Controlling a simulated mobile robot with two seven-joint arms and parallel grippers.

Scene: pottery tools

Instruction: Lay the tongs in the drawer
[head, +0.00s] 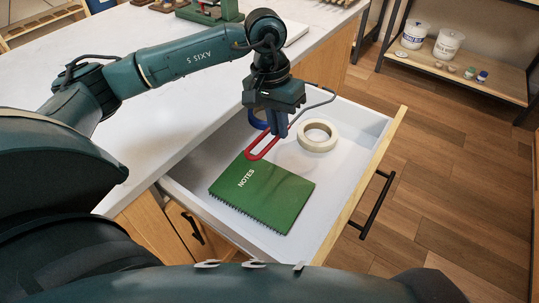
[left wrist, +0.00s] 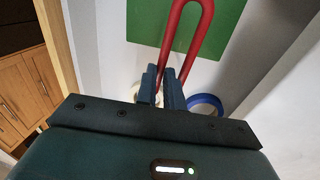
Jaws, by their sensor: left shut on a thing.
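The tongs (head: 262,148) show as a red U-shaped loop in the head view, and the red loop (left wrist: 206,8) also shows in the left wrist view. My left gripper (head: 277,128) is shut on them, pointing down over the open drawer (head: 338,178). The loop sticks out from the fingers (left wrist: 162,86) toward the green notebook and overlaps its upper edge in the picture. The tongs look held above the drawer floor, but the exact gap is hard to tell. The fingers hide the gripped part. My right gripper is not in view.
In the drawer lie a green notebook (head: 262,192), a cream tape roll (head: 317,136) and a blue ring (head: 257,118), partly hidden by my gripper. The drawer floor right of the notebook is bare. The white countertop (head: 150,140) borders the drawer; a black handle (head: 377,205) is on its front.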

